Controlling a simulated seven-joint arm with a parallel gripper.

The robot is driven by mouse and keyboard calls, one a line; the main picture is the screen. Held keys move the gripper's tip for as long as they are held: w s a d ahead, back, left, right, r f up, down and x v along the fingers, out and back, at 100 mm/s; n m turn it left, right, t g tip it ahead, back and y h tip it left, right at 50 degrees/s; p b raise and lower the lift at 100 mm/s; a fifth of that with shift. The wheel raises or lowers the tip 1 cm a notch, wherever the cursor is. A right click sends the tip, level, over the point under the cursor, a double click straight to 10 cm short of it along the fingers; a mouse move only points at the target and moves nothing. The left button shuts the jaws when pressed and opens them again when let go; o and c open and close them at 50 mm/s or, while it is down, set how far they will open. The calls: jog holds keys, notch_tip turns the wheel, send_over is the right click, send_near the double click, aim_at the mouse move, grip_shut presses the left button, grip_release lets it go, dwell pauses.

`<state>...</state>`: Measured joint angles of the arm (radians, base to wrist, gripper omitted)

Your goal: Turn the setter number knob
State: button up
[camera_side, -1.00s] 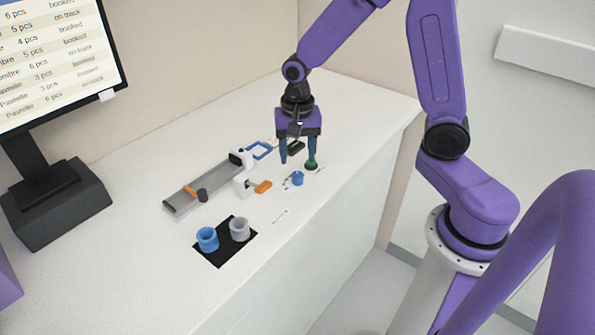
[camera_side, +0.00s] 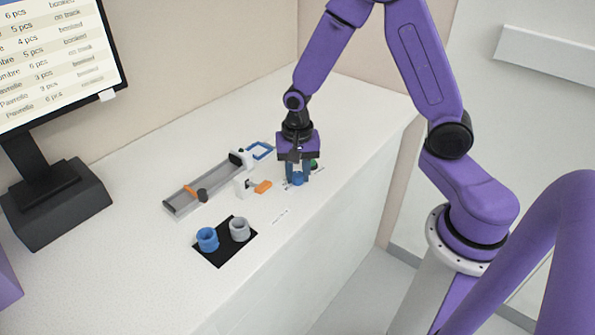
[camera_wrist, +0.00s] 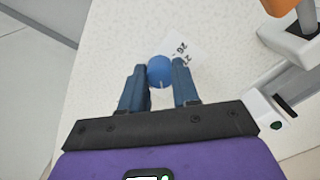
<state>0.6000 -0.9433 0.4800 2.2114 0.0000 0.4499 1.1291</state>
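The blue knob (camera_wrist: 160,70) sits on the counter beside a white label (camera_wrist: 182,50) with printed numbers, of which 26 and 27 can be read. A pale pointer line shows on the knob's near side. The knob also shows in the side view (camera_side: 298,179), partly hidden by the fingers. My gripper (camera_wrist: 158,82) points down at the knob. Its two blue fingers stand on either side of it, close to its sides. In the side view my gripper (camera_side: 298,178) is low over the counter. I cannot tell whether the fingers touch the knob.
A green knob (camera_side: 315,164) is just behind my gripper. A white block with an orange lever (camera_side: 263,187) stands to the left, near the grey track (camera_side: 210,187). Blue (camera_side: 207,239) and grey (camera_side: 240,228) rings stand on a black mat (camera_side: 217,257). A monitor stands far left.

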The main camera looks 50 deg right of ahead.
grip_shut()
jog(key=shift+n, duration=0.3)
jog(key=n, duration=1.1)
jog(key=shift+n, duration=0.4)
jog(key=n, duration=1.1)
jog(key=shift+n, duration=0.3)
